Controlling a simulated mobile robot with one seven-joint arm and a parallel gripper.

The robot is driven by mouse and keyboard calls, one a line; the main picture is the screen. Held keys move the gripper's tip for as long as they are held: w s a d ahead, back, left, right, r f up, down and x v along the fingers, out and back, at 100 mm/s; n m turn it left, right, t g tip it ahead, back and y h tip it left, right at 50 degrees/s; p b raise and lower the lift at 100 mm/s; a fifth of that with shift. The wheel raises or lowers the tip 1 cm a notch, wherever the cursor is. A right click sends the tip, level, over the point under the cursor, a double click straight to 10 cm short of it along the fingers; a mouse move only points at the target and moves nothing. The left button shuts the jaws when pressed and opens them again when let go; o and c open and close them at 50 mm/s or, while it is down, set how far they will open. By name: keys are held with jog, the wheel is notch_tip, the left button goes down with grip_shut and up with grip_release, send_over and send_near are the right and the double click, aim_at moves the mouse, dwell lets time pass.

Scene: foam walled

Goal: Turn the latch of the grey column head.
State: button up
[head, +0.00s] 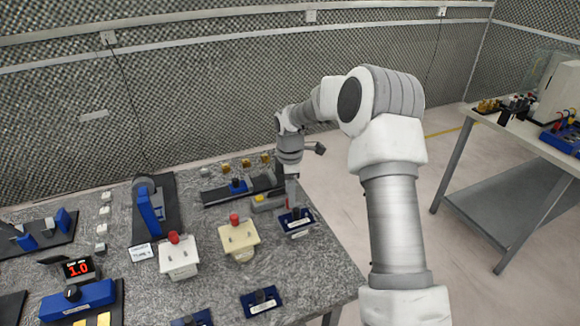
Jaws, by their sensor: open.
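A grey and blue upright device (148,205) stands on a dark base at the left of the table in the head view. It has a grey rounded top and a blue part down its front. It may be the grey column head; its latch cannot be made out. My gripper (293,203) points down at the right end of the table, well to the right of that device. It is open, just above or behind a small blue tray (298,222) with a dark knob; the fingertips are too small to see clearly.
A white box (180,260) and a cream box (240,242), both with red buttons, stand between the device and my gripper. A dark rail (220,195) lies behind. Another table (510,130) stands right, across open floor.

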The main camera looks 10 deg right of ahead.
notch_tip(320, 180, up, 16)
dwell(0.3)
jog(key=shift+f, duration=0.1)
jog(key=s+a+r+m+t+h, duration=0.1)
jog(key=s+r+m, duration=0.35)
jog(key=s, duration=0.45)
jog(key=s+r+m+t, duration=0.2)
jog(key=s+r+m, duration=0.2)
jog(key=s+r, duration=0.3)
jog(key=s+f+m+t+y, duration=0.1)
jog(key=s+m, duration=0.8)
jog(key=s, duration=0.9)
notch_tip(320, 180, down, 3)
jog(key=shift+s+d+r+t, duration=0.15)
jog(key=shift+d+t, duration=0.25)
jog(key=shift+t, duration=0.4)
